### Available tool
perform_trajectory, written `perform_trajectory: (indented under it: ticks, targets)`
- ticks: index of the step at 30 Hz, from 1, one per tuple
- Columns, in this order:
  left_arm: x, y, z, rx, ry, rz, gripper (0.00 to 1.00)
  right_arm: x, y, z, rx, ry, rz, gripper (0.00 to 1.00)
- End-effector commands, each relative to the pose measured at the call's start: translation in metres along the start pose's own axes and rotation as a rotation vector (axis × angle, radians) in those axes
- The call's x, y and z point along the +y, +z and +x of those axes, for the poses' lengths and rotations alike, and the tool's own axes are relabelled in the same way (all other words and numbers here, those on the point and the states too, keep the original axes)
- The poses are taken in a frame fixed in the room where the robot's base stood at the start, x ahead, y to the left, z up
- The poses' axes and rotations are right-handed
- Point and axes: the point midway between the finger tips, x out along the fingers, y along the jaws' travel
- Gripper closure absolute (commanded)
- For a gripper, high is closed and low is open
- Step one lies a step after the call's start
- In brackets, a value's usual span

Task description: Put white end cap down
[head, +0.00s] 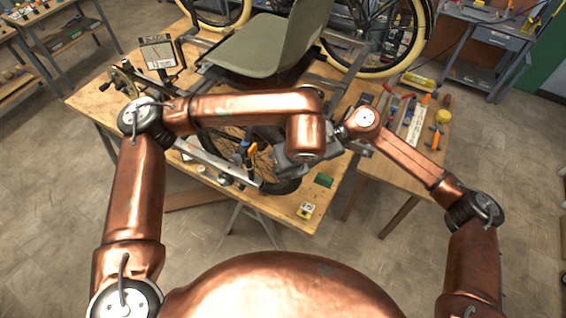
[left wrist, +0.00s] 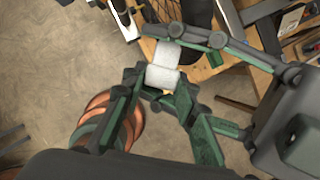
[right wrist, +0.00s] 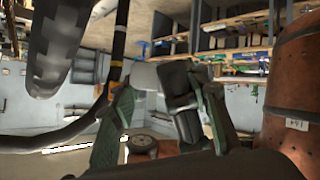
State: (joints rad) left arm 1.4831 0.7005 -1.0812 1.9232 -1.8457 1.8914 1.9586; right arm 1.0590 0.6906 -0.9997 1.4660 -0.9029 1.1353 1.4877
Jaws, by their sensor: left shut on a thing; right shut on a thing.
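The white end cap (left wrist: 162,72) is a pale, short, blocky piece held in the air between my two grippers. It also shows in the right wrist view (right wrist: 144,76). My left gripper (left wrist: 160,88) has its green-padded fingers closed around the near part of the cap. My right gripper (right wrist: 150,92) is closed at the cap too, and its fingers come in from the right in the left wrist view. In the head view both hands meet above the wheel near the table's right side, and I cannot make out the cap behind my arm.
The wooden table (head: 258,203) carries the trike frame with a grey-green seat (head: 270,45) and a black-tyred wheel (head: 282,187). A side table (head: 388,172) holds several tools.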

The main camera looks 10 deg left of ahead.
Motion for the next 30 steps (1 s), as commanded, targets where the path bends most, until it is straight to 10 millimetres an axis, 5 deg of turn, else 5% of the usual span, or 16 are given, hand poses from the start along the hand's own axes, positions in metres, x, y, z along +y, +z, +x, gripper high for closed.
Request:
perform_trajectory:
  ticks: [2, 3, 12, 23, 30]
  targets:
    - [0.000, 0.002, 0.000, -0.003, 0.001, -0.003, 0.96, -0.002, 0.000, 0.001, 0.001, -0.005, 0.000, 0.79]
    - [0.000, 0.002, 0.000, -0.003, 0.001, -0.003, 0.73, -0.002, 0.000, 0.001, 0.001, -0.005, 0.000, 0.81]
    - [0.000, 0.001, 0.000, -0.003, 0.001, -0.002, 0.53, -0.001, 0.000, 0.000, 0.001, -0.004, 0.000, 0.81]
    - [0.000, 0.001, -0.007, -0.002, -0.001, -0.001, 0.53, -0.001, 0.000, 0.000, 0.001, -0.003, 0.000, 0.81]
    - [-0.002, 0.001, -0.049, -0.004, -0.004, -0.001, 0.53, -0.001, 0.000, 0.000, 0.001, -0.003, 0.000, 0.81]
